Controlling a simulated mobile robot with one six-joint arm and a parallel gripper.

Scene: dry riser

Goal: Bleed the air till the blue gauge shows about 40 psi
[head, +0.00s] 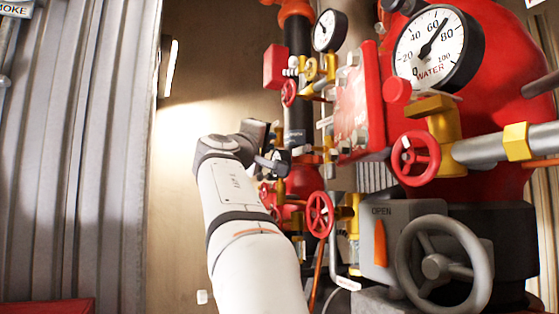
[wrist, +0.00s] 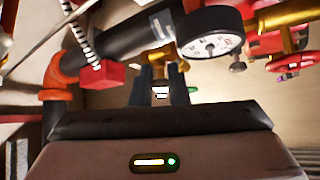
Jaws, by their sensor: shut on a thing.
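My gripper (wrist: 160,88) is shut on a small pale piece (wrist: 160,94), in front of a brass fitting (wrist: 160,62); I cannot tell exactly what the piece is. In the head view, my arm's end reaches in among the pipes, and its fingers are hard to make out there. A black-rimmed gauge (wrist: 212,45) shows at a slant to the right of the fingers in the wrist view; its reading is not legible. In the head view, a small gauge (head: 328,31) is also too small to read. No blue gauge can be made out.
A large gauge marked WATER (head: 430,47) has its needle between 60 and 80. Red handwheels (head: 416,158) (head: 319,214), a grey handwheel (head: 443,265) and a red plate (head: 357,100) crowd the right. Corrugated metal (head: 75,150) stands left.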

